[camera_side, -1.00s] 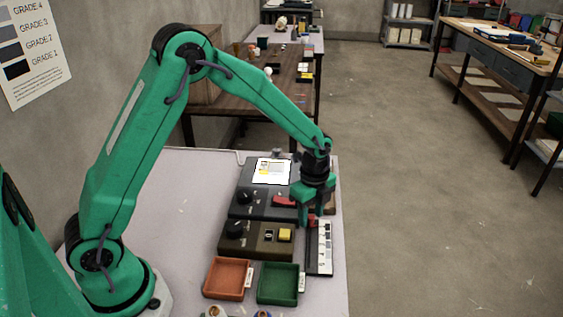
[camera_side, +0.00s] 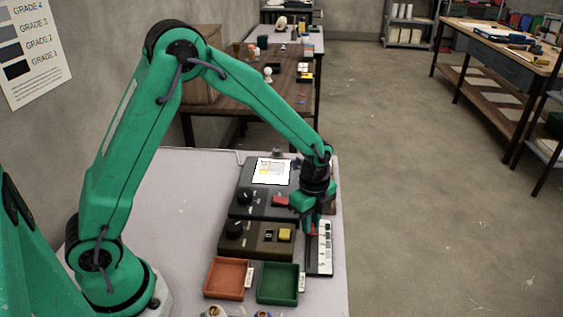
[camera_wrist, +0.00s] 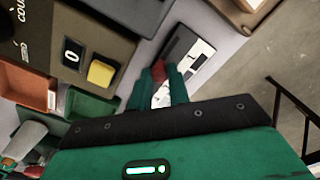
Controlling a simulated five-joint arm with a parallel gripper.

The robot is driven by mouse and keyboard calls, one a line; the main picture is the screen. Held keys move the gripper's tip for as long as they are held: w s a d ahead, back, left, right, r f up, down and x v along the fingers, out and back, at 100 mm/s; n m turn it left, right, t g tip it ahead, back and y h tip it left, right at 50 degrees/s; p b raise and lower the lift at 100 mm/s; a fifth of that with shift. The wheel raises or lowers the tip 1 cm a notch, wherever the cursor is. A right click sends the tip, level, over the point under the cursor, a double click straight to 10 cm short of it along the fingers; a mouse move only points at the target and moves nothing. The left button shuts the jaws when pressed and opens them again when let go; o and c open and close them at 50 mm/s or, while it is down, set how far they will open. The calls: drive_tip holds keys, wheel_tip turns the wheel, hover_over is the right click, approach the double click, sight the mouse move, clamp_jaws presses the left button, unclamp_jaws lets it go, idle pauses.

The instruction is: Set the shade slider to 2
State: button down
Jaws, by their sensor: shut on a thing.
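The shade slider (camera_side: 321,262) is a dark strip with a white and grey marked scale, at the right edge of the table. It also shows in the wrist view (camera_wrist: 181,45). My gripper (camera_side: 312,228) is over the far part of the strip, fingers pointing down. In the wrist view its green fingers (camera_wrist: 161,84) are closed around the red slider knob (camera_wrist: 158,69). The fingers hide part of the knob and the scale, and I cannot read which number the knob is at.
A brown box with a yellow button (camera_side: 285,235) and black knob stands just left of the slider. A dark console with a lit screen (camera_side: 271,171) is behind it. An orange tray (camera_side: 228,278) and a green tray (camera_side: 278,284) are in front.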

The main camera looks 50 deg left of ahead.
drive_tip(key=c, duration=1.3)
unclamp_jaws()
drive_tip(key=shift+r, duration=0.1)
wheel_tip(320, 180, up, 7)
drive_tip(key=shift+r, duration=0.35)
drive_tip(key=shift+a+r, duration=0.1)
drive_tip(key=s+a+r+n+t, duration=0.3)
drive_tip(key=s+a+r+n, duration=0.1)
drive_tip(key=s+r+n, duration=0.5)
drive_tip(key=s+a+r+n+t, duration=0.1)
drive_tip(key=s+n, duration=0.2)
drive_tip(key=s, duration=0.1)
drive_tip(key=s+a+r+n, duration=0.1)
drive_tip(key=s+r+n, duration=0.1)
drive_tip(key=s+n, duration=0.1)
drive_tip(key=s+a+r+n+t, duration=0.1)
drive_tip(key=s+n, duration=0.2)
drive_tip(key=s, duration=0.1)
drive_tip(key=shift+s+a+r+t, duration=0.3)
drive_tip(key=shift+s+a, duration=0.1)
